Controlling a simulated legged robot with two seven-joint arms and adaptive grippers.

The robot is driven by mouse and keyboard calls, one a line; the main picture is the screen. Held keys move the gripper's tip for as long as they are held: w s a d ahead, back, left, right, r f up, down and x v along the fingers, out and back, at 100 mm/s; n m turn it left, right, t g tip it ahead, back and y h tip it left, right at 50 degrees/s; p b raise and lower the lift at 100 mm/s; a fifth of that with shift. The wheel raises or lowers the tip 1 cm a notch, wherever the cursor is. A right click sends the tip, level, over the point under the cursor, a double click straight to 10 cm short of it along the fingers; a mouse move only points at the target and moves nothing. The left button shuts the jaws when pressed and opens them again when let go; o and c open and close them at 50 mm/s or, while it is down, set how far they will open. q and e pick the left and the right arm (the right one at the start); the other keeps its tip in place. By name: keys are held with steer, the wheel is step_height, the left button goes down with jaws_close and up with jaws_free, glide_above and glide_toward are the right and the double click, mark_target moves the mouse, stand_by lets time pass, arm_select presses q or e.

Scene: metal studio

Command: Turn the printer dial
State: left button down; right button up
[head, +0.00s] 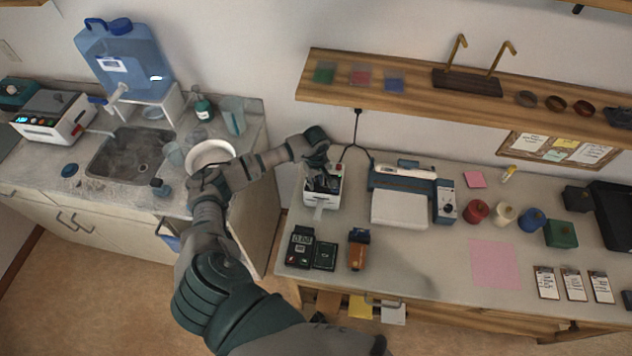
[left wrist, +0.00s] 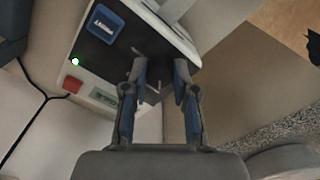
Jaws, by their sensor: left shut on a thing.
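The printer (head: 311,199) is a small white box with a dark top and a pale strip at its front, at the left end of the workbench. In the left wrist view the printer (left wrist: 108,78) shows a blue label, a green light, a red button and a small display. My left gripper (head: 323,184) reaches down over the printer, and its fingers mostly cover the top. In the left wrist view my left gripper (left wrist: 160,68) has its fingers at the printer's side edge, shut on a small part, seemingly the dial, which is largely hidden. My right gripper is out of view.
A white and blue device (head: 399,207) stands right of the printer. A black scale (head: 300,246) and an orange-brown item (head: 358,250) lie in front. A wooden shelf (head: 420,92) overhangs the bench. A black cable (head: 354,140) runs behind the printer. A sink (head: 128,153) is at left.

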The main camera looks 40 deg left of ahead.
mark_target(317, 181)
arm_select(q)
steer(key=n+b, duration=0.1)
steer(key=n, duration=0.4)
steer(key=shift+w+b, duration=0.1)
steer(key=shift+b, duration=0.3)
steer(key=n, duration=0.5)
steer(key=shift+w+b, duration=0.1)
steer(key=shift+b, duration=0.25)
steer(key=shift+n, duration=0.3)
steer(key=c, duration=0.9)
jaws_free()
step_height(317, 181, up, 12)
steer(key=shift+w, duration=0.15)
steer(key=shift+f, duration=0.15)
